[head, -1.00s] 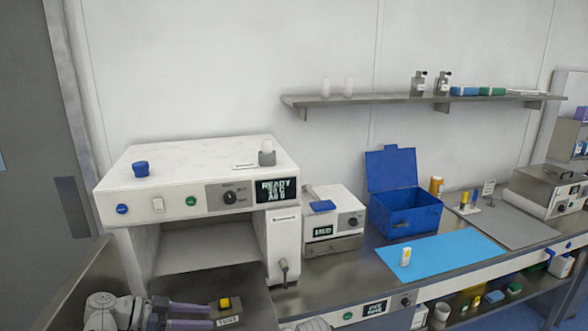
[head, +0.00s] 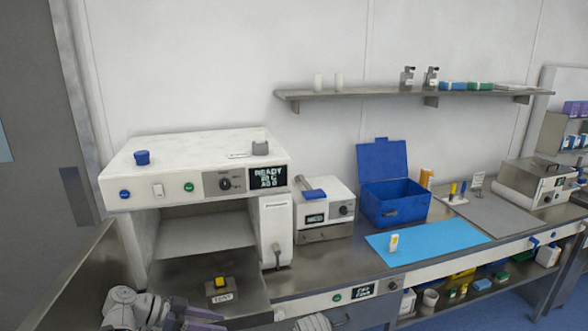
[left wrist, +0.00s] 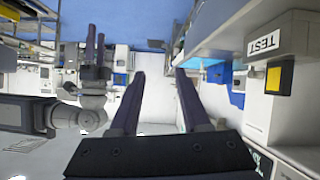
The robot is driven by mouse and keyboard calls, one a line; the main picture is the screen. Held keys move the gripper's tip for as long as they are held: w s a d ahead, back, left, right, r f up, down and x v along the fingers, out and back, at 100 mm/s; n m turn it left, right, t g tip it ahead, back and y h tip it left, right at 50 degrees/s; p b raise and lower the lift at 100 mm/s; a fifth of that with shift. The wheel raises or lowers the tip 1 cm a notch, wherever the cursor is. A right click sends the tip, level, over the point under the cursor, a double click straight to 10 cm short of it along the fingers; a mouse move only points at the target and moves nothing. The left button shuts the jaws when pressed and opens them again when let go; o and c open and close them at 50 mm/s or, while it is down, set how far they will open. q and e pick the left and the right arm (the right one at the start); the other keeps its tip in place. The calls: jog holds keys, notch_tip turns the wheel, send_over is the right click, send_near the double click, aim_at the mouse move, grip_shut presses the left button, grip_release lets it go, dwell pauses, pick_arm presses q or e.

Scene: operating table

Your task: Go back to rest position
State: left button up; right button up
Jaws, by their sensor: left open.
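My left gripper (head: 215,321) is low at the bottom edge of the head view, in front of the white machine's lower deck. Its purple fingers are partly cut off there. In the left wrist view its two fingers (left wrist: 161,78) stand apart with nothing between them. My right gripper (left wrist: 95,50) shows small at the left of the wrist view; its jaw state is too small to judge. A yellow button on a block marked TEST (head: 222,288) sits on the deck beyond the left gripper, clear of its fingers. It also shows in the left wrist view (left wrist: 280,77).
The white machine (head: 200,165) reads READY. A small white device (head: 325,205), an open blue box (head: 395,208) and a blue mat (head: 450,238) with a small bottle (head: 394,242) are to its right. A wall shelf (head: 350,94) runs above.

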pick_arm(q)
jog(key=s+d+f+n+g+y, duration=0.3)
jog(key=s+d+f+n+y, duration=0.6)
jog(key=s+d+f+y, duration=0.2)
jog(key=d+y, duration=0.2)
jog(key=shift+s+d+g, duration=0.2)
jog(key=shift+d+g, duration=0.1)
jog(key=shift+d, duration=0.05)
dwell(0.7)
